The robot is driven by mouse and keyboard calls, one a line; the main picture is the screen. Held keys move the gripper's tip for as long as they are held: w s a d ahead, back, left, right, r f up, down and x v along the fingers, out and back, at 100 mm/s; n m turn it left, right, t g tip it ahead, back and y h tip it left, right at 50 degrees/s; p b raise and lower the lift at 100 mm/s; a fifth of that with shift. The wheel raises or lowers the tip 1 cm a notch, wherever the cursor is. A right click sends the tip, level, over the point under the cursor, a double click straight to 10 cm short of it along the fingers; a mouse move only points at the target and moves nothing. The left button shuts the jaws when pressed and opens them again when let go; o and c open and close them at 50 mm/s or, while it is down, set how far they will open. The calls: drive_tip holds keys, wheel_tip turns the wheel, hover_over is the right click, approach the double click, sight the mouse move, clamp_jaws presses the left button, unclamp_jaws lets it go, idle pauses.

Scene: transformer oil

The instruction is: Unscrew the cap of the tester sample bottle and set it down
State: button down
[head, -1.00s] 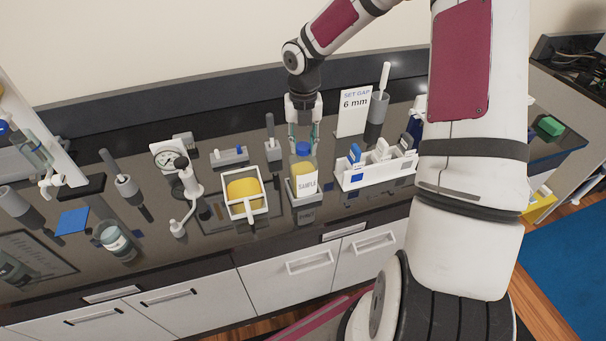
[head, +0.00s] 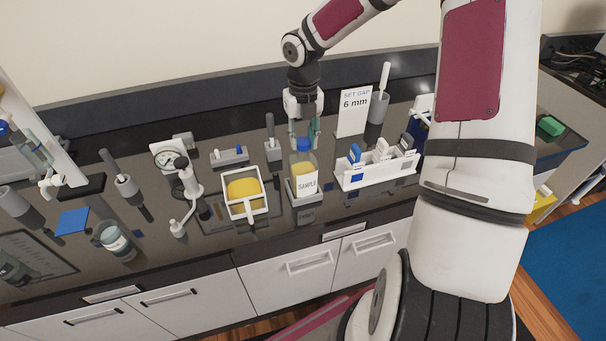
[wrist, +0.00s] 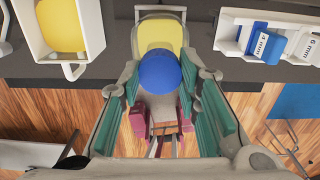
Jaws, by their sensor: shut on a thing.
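The tester sample bottle (head: 303,167) holds yellow liquid and stands upright behind a white SAMPLE label (head: 307,184) on the counter. Its blue cap (head: 301,143) is between the fingers of my gripper (head: 303,138), which is shut on it from above. In the wrist view, the round blue cap (wrist: 158,72) sits between the green finger pads of my gripper (wrist: 160,95). The yellow bottle (wrist: 160,34) shows partly behind the cap. The cap is over the bottle's top; I cannot tell clearly whether a gap separates them.
A white-framed container with yellow contents (head: 244,190) stands left of the bottle. A white rack of gap gauges (head: 376,168) stands to the right, with the 6 mm sign (head: 354,111) behind. A dial gauge stand (head: 181,170) is further left. Some dark counter is bare near the front.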

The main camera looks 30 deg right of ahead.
sight(303, 141)
drive_tip(key=shift+r, duration=0.55)
drive_tip(key=shift+r, duration=0.3)
drive_tip(key=shift+r, duration=0.15)
drive_tip(key=shift+r, duration=1.9)
